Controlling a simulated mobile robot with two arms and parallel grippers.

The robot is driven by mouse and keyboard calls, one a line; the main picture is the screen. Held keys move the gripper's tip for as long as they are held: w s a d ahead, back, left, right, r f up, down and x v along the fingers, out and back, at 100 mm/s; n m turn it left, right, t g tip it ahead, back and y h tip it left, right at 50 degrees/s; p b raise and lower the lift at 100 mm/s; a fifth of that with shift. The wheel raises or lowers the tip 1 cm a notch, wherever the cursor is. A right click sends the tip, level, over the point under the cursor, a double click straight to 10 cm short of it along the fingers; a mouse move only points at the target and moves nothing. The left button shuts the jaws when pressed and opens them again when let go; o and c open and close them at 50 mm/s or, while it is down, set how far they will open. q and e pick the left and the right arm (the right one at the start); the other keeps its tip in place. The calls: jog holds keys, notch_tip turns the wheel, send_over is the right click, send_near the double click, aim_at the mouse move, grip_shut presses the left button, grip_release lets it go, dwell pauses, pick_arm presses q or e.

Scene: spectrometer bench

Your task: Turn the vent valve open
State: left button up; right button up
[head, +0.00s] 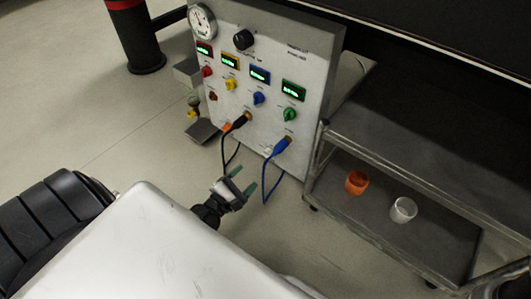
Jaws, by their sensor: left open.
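My left gripper (244,180) is open and empty, in front of and below the upright control panel (308,75). Its two greenish fingertips are apart and touch nothing. On the panel are a black knob (243,39) and smaller red (207,71), yellow (231,84), blue (258,98) and green (289,114) knobs. A small brass-coloured fitting (193,103) shows at the panel's left side. The labels are too small to read, so I cannot tell which of these is the vent valve. My right gripper is not in view.
A round gauge (202,21) sits at the panel's top left. A black cable (225,140) and a blue cable (270,165) hang from the panel near my gripper. A metal cart (375,215) at right holds an orange cup (356,182) and a white cup (403,209).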

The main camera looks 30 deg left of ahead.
aim_at(266, 157)
pick_arm(q)
jog(key=w+b, duration=0.1)
jog(key=w, duration=0.2)
jog(key=w+b, duration=0.2)
jog(key=w, duration=0.2)
jog(key=w+b, duration=0.1)
jog(key=w, duration=0.2)
jog(key=shift+w+d, duration=0.3)
jog(key=shift+d, duration=0.05)
jog(key=c, duration=0.9)
